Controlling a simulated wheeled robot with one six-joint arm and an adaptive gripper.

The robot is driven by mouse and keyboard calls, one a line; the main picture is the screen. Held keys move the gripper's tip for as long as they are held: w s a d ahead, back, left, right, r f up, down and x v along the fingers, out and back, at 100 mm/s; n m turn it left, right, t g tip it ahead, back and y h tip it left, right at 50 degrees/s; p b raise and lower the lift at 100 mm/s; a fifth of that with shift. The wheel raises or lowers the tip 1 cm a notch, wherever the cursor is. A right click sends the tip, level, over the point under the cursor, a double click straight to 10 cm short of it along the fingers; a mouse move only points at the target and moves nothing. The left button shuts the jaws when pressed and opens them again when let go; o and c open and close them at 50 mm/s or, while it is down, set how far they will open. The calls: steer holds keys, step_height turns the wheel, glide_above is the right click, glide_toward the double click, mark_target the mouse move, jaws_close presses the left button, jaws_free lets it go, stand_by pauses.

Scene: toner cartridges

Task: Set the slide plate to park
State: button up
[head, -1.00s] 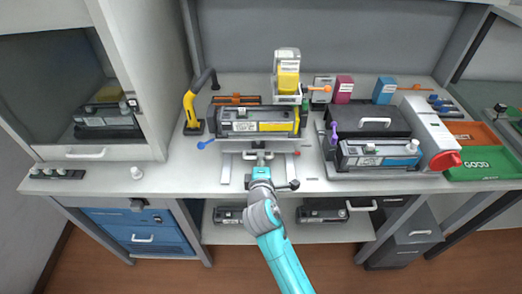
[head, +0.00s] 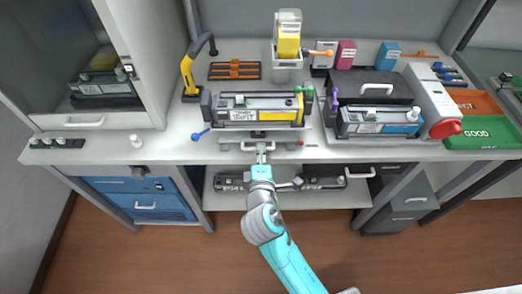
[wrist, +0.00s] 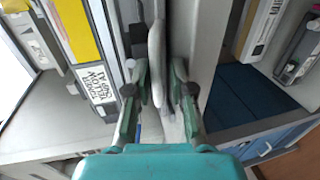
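The slide plate (head: 287,143) is a light grey plate at the front of the bench. It lies under the cradle that bears a dark toner cartridge with a yellow panel (head: 287,117) and a white label. A pale bar handle (head: 250,147) stands out from the plate's front. My gripper (head: 262,157) reaches the handle from the front. In the wrist view the fingers (wrist: 160,85) stand on both sides of the handle (wrist: 157,45) and appear closed on it. The plate's rails are hidden, and no park mark is legible.
A blue-knobbed lever (head: 198,136) sticks out left of the cradle. A second cradle with a blue-panelled cartridge (head: 385,122) stands at right, near a green GOOD tray (head: 480,135).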

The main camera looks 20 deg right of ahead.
steer(key=shift+r, duration=0.1)
steer(key=v, duration=1.2)
stand_by(0.4)
steer(key=s+d+f+m+g+y, duration=0.1)
steer(key=s+d+f+m+y, duration=0.3)
steer(key=s+f, duration=0.65)
steer(key=s+d+r+m, duration=0.1)
steer(key=s+r+m, duration=0.1)
steer(key=s, duration=0.4)
steer(key=s+d+r+m, duration=0.1)
steer(key=s+r+m, duration=0.2)
steer(key=s+m, duration=0.2)
steer(key=s+d+r+m+t, duration=0.1)
steer(key=s+r+m, duration=0.1)
steer(key=s, duration=0.4)
steer(key=shift+s+d+r+m+y, duration=0.3)
steer(key=shift+s+m+y, duration=0.1)
steer(key=shift+m, duration=0.3)
